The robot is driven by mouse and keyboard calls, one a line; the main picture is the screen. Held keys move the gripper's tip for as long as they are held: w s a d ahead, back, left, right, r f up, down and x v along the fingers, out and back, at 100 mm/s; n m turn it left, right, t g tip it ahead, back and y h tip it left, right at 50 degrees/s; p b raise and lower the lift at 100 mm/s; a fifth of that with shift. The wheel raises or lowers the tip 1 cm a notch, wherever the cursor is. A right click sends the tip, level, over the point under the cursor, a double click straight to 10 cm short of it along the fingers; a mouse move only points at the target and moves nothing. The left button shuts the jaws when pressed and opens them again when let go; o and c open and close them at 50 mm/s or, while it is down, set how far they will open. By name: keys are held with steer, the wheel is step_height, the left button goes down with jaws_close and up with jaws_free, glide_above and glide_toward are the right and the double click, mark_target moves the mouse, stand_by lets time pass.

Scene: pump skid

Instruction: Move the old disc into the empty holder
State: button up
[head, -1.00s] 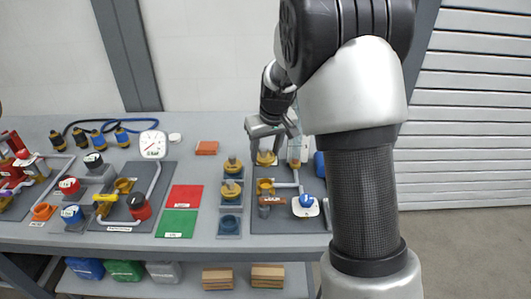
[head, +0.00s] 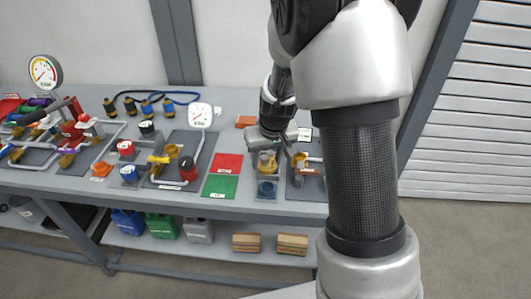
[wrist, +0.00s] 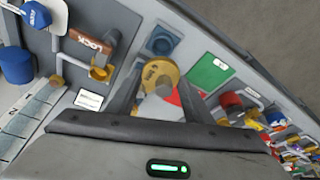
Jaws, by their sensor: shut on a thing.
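My gripper (head: 276,149) is over the row of blue holders in the head view. The empty blue holder (head: 267,189) is at the front of the row. It also shows in the wrist view (wrist: 161,41), just beyond the disc. The other holders are largely hidden.
Red (head: 227,164) and green (head: 220,187) mats lie left of the holders. The pump plate (head: 304,186) with pipes is to the right, partly behind my arm. In the wrist view a brown-handled valve (wrist: 90,42) and an open brass ring (wrist: 101,70) stand beside the disc.

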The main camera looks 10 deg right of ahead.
steer(key=shift+f+b, duration=2.05)
steer(key=shift+f, duration=0.8)
steer(key=shift+r, duration=0.15)
steer(key=shift+f+b, duration=1.7)
steer(key=shift+f, duration=0.1)
steer(key=o, duration=1.3)
steer(key=shift+c, duration=0.2)
steer(key=p+v, duration=0.2)
steer(key=v, duration=1.5)
steer(key=shift+r+p, duration=0.25)
steer(key=shift+p, duration=0.1)
steer(key=shift+s+d+r, duration=0.1)
